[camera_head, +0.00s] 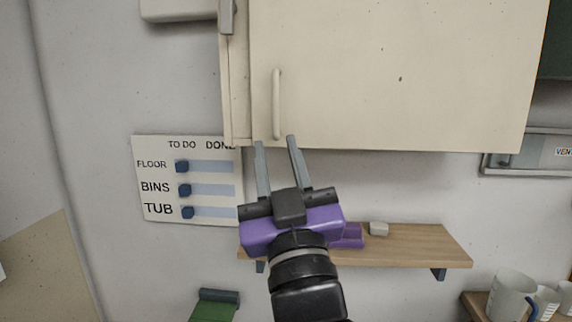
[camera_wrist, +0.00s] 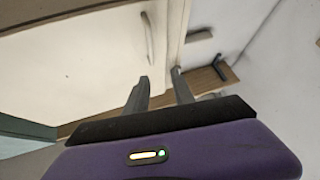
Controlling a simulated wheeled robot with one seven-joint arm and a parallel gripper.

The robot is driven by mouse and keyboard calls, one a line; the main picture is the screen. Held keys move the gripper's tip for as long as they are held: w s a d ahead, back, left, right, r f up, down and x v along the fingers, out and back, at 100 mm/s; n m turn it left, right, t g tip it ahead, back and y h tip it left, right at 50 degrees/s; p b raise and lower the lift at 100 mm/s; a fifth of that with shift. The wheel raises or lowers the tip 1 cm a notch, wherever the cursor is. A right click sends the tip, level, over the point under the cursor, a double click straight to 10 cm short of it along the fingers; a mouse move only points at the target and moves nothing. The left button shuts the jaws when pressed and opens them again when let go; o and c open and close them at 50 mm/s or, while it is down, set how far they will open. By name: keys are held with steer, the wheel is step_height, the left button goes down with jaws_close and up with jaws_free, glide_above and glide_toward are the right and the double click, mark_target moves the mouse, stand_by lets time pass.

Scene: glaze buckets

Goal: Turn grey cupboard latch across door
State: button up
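The grey latch (camera_head: 226,16) sits upright at the left edge of the cream cupboard door (camera_head: 390,75), near the top of the head view; its upper end is cut off. It does not lie across the door. My gripper (camera_head: 276,140) is open and empty, its two fingers apart at the door's lower left edge, below and right of the latch. The fingers also show in the wrist view (camera_wrist: 160,76). I cannot clearly make out the latch there.
A pale vertical handle (camera_head: 276,104) stands out from the door just above my fingertips. A to-do board (camera_head: 150,207) hangs at left. Mugs (camera_head: 511,296) stand at lower right.

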steer(key=shift+s+d+f, duration=0.1)
steer(key=shift+d+f, duration=0.1)
steer(key=shift+f, duration=0.25)
